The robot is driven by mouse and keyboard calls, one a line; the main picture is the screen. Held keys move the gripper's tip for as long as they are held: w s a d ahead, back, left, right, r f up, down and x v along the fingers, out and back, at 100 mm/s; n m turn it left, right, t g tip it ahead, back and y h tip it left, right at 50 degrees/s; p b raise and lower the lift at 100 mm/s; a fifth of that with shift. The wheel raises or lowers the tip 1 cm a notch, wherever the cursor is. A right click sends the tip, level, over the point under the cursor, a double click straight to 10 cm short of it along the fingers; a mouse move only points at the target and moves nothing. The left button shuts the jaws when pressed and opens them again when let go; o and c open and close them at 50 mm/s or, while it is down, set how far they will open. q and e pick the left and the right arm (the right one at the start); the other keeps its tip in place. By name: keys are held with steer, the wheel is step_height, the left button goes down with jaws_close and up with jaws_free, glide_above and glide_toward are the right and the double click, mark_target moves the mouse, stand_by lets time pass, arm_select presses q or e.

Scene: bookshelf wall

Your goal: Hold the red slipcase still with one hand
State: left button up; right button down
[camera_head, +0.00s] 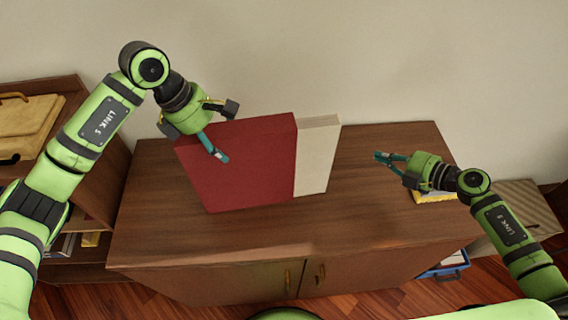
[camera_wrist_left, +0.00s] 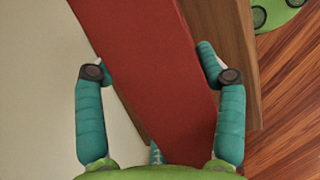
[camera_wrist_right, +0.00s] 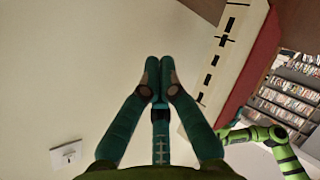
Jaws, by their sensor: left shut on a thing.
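The red slipcase (camera_head: 240,165) stands upright on the wooden cabinet top. A cream volume (camera_head: 316,158) sticks out of its right side; its spine with black marks shows in the right wrist view (camera_wrist_right: 220,65). My left gripper (camera_head: 213,144) is shut on the slipcase from above, at its upper left part. In the left wrist view the red slipcase (camera_wrist_left: 150,65) lies between the fingers, one on each side. My right gripper (camera_head: 380,157) is to the right of the volume, apart from it. Its fingertips meet in the right wrist view (camera_wrist_right: 159,65), with nothing between them.
The cabinet top (camera_head: 270,235) is clear in front of the slipcase. A yellow-edged book (camera_head: 433,196) lies under my right wrist. A blue container (camera_head: 445,266) stands low at the right. A shelf with a tan case (camera_head: 28,120) is at the left. The wall is close behind.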

mark_target(325, 167)
steer(key=a+f+n, duration=0.1)
steer(key=a+n, duration=0.7)
steer(key=a, duration=0.2)
steer(key=shift+t+y, duration=0.3)
steer(key=shift+y, duration=0.1)
steer(key=shift+a, duration=0.1)
stand_by(1.5)
steer(key=shift+s+a, duration=0.15)
steer(key=shift+a, duration=1.7)
steer(key=shift+s+a, duration=0.2)
steer(key=shift+a, duration=1.6)
steer(key=shift+s+a, duration=0.15)
steer(key=shift+a, duration=1.7)
steer(key=shift+w+d, duration=0.15)
steer(key=shift+d, duration=1.2)
steer(key=shift+w+d, duration=0.15)
steer(key=shift+d, duration=1.15)
steer(key=shift+s, duration=0.1)
steer(key=v, duration=1.2)
